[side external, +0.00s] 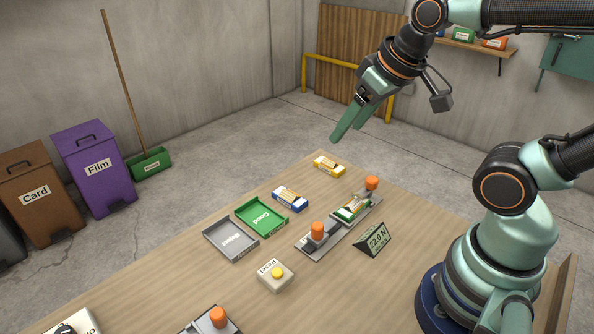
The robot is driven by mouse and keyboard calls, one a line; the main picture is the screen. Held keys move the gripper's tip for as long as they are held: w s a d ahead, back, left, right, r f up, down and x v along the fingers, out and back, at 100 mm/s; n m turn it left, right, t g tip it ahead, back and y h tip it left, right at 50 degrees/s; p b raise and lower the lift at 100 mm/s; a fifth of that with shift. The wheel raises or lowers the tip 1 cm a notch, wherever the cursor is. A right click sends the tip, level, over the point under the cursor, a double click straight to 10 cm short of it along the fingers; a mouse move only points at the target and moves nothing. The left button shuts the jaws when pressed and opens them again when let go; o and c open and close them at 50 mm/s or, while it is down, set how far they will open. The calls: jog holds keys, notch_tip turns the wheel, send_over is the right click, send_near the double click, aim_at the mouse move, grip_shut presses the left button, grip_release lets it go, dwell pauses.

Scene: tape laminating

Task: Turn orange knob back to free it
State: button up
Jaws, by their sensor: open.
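Three orange knobs show in the side view. One orange knob (371,183) stands at the far end of a grey fixture (327,232), just beyond a green and white piece. A second orange knob (317,230) stands on the near part of that fixture. A third orange knob (217,316) sits on a separate grey block at the bottom edge, partly cut off. My gripper (346,134) is open and empty, high above the far side of the table. It is well apart from all the knobs. How far each knob is turned cannot be told.
On the table (150,300) are a green tray (262,217), a grey tray (231,240), a blue-white box (290,198), a yellow box (329,167), a yellow button box (276,274) and a display reading 22.0 N (373,239). The table's left part is mostly clear.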

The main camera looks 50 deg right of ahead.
jog(key=w+d+f+m+g, duration=0.2)
jog(key=d+f+m+g, duration=0.15)
jog(key=d+m, duration=0.55)
jog(key=m+g, duration=0.2)
jog(key=m, duration=0.4)
send_near(372, 179)
jog(key=shift+m, duration=0.3)
notch_tip(372, 179, down, 9)
jog(key=shift+d+r, duration=0.1)
jog(key=shift+c, duration=0.3)
grip_shut()
